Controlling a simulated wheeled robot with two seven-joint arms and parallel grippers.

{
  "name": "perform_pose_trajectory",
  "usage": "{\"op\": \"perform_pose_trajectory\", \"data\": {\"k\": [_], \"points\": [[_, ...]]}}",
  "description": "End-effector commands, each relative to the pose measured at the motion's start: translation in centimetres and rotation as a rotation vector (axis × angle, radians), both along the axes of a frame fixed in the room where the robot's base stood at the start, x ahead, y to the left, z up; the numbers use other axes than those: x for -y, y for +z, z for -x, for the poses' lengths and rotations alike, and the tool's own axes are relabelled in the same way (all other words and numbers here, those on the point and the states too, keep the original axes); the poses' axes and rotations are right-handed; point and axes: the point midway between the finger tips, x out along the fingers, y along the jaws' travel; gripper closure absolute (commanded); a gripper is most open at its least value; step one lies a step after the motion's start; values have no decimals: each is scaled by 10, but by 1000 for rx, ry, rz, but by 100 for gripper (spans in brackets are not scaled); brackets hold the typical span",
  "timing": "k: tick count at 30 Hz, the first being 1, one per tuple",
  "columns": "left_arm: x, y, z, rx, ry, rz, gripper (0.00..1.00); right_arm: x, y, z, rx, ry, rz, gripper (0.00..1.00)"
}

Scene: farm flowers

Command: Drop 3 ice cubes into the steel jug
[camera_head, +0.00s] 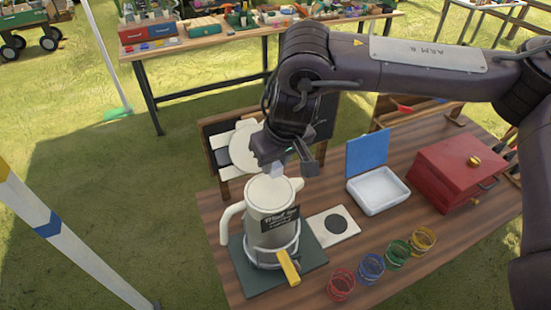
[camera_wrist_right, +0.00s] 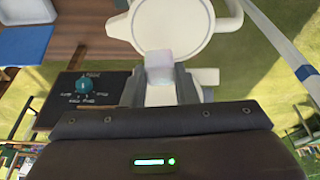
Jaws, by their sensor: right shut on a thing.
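The jug (camera_head: 268,217) is pale cream with a dark label and a handle on its left. It stands upright on a dark green mat at the left end of the table. My right gripper (camera_head: 286,164) is above the jug's top, shut on a pale ice cube (camera_head: 277,169). In the right wrist view the cube (camera_wrist_right: 160,68) sits between the fingers, in front of a round pale surface with a handle, which looks like the jug's top (camera_wrist_right: 172,28). I cannot tell how much ice is inside the jug. My left gripper is not in view.
A white tray (camera_head: 378,202) with a raised blue lid (camera_head: 367,152) stands right of the jug. A red box (camera_head: 452,168) is further right. Several coloured wire rings (camera_head: 371,267) line the front edge. A dark board and a round pale plate (camera_head: 244,148) stand behind the jug.

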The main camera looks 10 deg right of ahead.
Motion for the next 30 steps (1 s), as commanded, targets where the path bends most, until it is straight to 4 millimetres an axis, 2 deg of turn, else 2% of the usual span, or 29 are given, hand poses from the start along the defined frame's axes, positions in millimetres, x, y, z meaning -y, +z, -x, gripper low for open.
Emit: {"op": "perform_pose_trajectory", "data": {"k": [1,6,7,11,17,22,27,30], "points": [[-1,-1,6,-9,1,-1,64,0,0,0,0,0,0,73],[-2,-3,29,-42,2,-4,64,0,0,0,0,0,0,50],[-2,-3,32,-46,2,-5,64,0,0,0,0,0,0,48],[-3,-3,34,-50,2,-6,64,0,0,0,0,0,0,48],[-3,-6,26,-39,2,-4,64,0,4,1,2,0,-1,48],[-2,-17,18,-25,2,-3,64,2,27,7,5,1,-4,48],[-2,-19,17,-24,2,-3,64,5,56,15,5,1,0,48],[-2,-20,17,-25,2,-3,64,6,66,18,4,1,0,48]]}}
